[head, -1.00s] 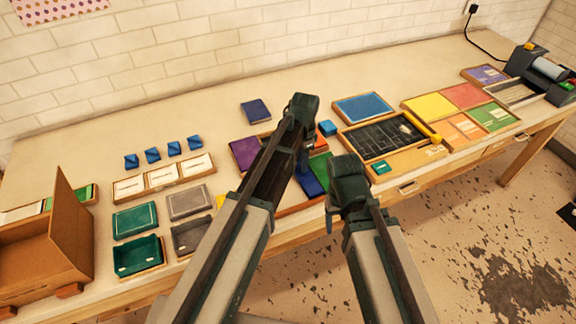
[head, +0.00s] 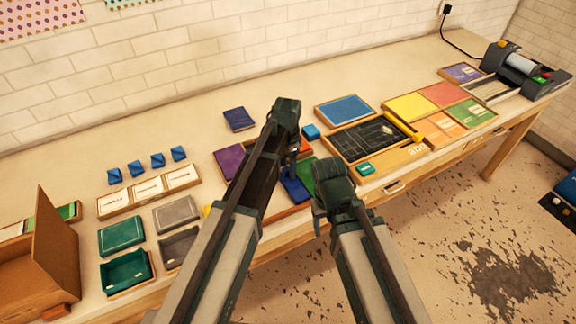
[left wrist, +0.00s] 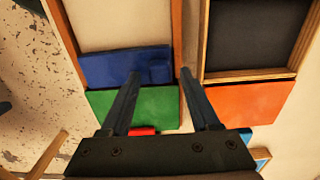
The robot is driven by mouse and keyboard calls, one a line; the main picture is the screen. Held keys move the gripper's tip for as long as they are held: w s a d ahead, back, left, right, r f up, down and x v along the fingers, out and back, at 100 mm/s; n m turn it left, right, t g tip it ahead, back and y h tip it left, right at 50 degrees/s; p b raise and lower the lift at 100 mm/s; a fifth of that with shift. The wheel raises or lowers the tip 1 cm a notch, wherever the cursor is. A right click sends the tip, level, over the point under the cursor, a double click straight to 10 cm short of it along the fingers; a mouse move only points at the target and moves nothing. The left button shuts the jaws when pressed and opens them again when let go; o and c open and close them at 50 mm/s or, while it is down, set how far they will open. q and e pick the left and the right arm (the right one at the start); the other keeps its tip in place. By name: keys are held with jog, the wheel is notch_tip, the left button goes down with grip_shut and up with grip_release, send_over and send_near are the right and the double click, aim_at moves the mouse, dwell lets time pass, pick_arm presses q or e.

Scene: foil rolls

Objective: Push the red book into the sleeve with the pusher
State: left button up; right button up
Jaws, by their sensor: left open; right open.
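My left gripper (head: 292,150) is over the compartmented tray near the table's front edge. In the left wrist view its fingers (left wrist: 160,76) are apart, and nothing is clearly held. A blue block (left wrist: 125,66) with a raised part lies by the left fingertip, beside a green panel (left wrist: 160,106). It also shows below the left gripper in the head view (head: 295,189). A small red piece (left wrist: 142,131) shows between the fingers, mostly hidden; I cannot tell if it is the red book. My right gripper (head: 320,195) is open by the front edge. I cannot make out the sleeve for certain.
A black-bottomed tray (head: 345,148) lies right of the grippers, with yellow and red panels (head: 410,105) beyond. A purple panel (head: 229,160) and a dark blue book (head: 239,119) lie left. Green trays (head: 125,272) and a cardboard box (head: 50,260) stand far left. The back strip is mostly clear.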

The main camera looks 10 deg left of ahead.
pick_arm(q)
notch_tip(320, 180, up, 13)
jog(key=p, duration=1.3)
jog(key=shift+r, duration=0.2)
pick_arm(e)
notch_tip(320, 180, up, 13)
jog(key=shift+r, duration=0.2)
